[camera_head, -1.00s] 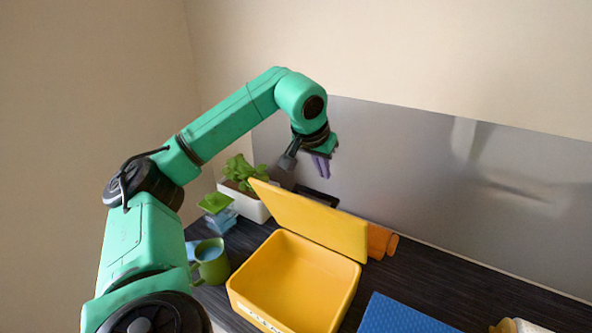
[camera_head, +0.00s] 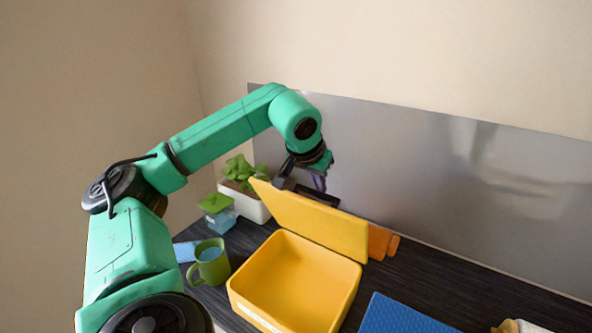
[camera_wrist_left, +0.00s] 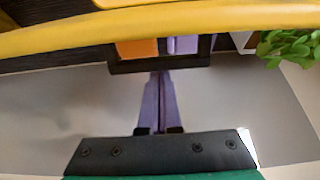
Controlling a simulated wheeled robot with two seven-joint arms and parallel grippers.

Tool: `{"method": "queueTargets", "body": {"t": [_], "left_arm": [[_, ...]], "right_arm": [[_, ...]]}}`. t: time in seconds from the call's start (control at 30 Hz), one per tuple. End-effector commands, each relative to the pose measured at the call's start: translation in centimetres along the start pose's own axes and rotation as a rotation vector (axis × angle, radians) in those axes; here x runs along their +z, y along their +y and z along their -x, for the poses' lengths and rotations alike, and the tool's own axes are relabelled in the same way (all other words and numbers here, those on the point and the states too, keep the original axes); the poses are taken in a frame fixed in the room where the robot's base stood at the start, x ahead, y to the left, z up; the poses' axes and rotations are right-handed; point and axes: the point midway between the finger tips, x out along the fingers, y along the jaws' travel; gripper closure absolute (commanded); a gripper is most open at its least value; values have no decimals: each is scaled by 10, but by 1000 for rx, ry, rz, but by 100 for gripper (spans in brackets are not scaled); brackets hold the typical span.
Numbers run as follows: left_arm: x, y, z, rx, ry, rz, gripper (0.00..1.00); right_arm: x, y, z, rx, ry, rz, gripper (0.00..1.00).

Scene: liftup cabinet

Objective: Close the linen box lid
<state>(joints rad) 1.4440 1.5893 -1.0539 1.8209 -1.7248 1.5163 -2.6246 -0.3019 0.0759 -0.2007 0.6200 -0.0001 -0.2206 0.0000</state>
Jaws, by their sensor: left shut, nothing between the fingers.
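The yellow linen box (camera_head: 300,280) stands on the dark counter, its inside empty. Its yellow lid (camera_head: 310,220) is open, raised and tilted at the back of the box. My left gripper (camera_head: 319,182) is at the lid's rear side, by its top edge, with its lower part hidden behind the lid. In the left wrist view the purple fingers (camera_wrist_left: 158,100) are together with nothing between them, and the lid's yellow edge (camera_wrist_left: 160,32) runs across the top. I cannot tell whether they touch the lid. My right gripper does not show.
A potted plant (camera_head: 245,203) stands left of the lid, with a blue-green container (camera_head: 218,215) and green mug (camera_head: 209,262) nearby. An orange object (camera_head: 381,242) lies right of the lid. A blue mat (camera_head: 400,316) lies at front right. A grey panel (camera_head: 450,180) stands behind.

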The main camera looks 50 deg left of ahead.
Motion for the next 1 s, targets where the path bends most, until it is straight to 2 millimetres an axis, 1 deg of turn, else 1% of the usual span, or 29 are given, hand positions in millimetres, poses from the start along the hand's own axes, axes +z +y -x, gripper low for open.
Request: {"method": "queueTargets", "body": {"t": [0.07,0.13,0.3,0.4,0.53,0.73,0.83,1.0], "left_arm": [[0,0,0,0,0,0,100],[6,0,0,0,0,1,100],[27,0,4,-1,0,0,100],[35,0,9,-1,0,0,100],[35,0,13,1,0,0,100],[37,0,12,0,0,0,100],[48,-1,10,-1,1,0,100],[69,-1,13,-1,0,1,100]], "right_arm": [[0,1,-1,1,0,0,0],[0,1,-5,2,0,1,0],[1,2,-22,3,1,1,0],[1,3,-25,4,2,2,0],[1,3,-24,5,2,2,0],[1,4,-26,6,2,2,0],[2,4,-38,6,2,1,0],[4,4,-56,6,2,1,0]]}}
